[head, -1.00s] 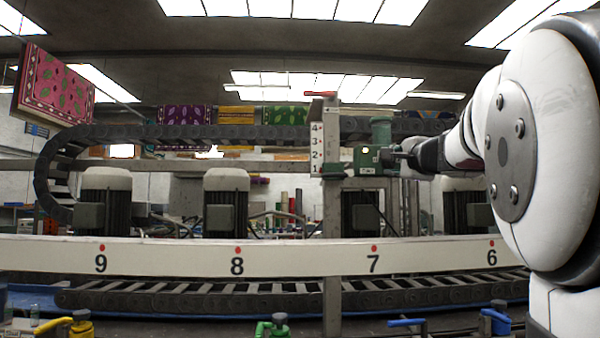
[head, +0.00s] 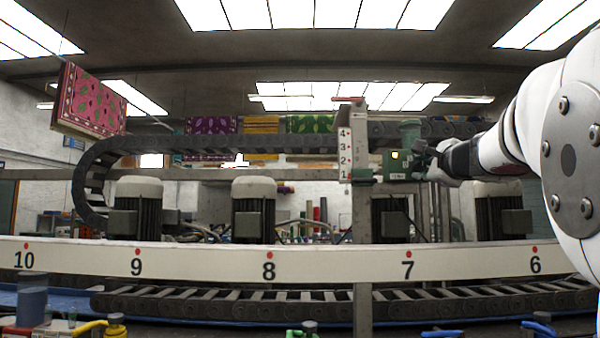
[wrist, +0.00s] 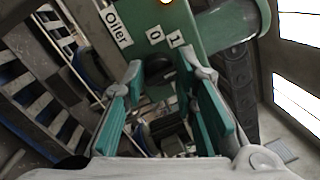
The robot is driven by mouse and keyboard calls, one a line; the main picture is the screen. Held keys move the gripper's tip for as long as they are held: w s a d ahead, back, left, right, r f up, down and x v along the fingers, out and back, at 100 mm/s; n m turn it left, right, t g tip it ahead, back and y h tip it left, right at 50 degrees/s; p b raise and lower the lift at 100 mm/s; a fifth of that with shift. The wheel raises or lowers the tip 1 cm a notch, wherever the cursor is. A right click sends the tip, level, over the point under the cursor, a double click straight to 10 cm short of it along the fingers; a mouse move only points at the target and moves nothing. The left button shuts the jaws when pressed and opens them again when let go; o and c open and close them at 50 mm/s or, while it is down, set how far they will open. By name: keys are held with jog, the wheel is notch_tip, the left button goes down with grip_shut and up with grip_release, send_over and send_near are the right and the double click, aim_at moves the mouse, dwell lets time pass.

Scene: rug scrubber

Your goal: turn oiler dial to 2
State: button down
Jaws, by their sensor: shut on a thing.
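The oiler is a green box (head: 398,167) with a green cylinder (head: 409,131) on top, beside the upright post. Its small lamp is lit yellowish. In the wrist view, the green oiler face (wrist: 215,28) carries an "Oiler" label (wrist: 117,27) and number plates 0 and 1; a 2 is not visible. The black dial (wrist: 157,65) sits below the 0 plate, between my teal-padded fingers. My gripper (wrist: 164,73) is shut on the dial, partly hiding it, so its pointer setting cannot be read. In the head view my gripper (head: 430,164) meets the oiler's right side.
A white scale plate (head: 345,155) numbered 1 to 4 stands left of the oiler. A long white numbered beam (head: 320,262) crosses in front, with motors (head: 254,208) behind it. Several valve handles (head: 92,327) line the bottom edge.

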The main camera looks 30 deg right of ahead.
jog(key=shift+d+f, duration=0.1)
jog(key=shift+f, duration=0.2)
jog(key=c, duration=1.3)
grip_release()
jog(key=shift+r, duration=0.15)
jog(key=shift+s+a+r, duration=0.1)
jog(key=shift+s+a, duration=0.25)
jog(key=shift+s, duration=0.1)
jog(key=v, duration=1.1)
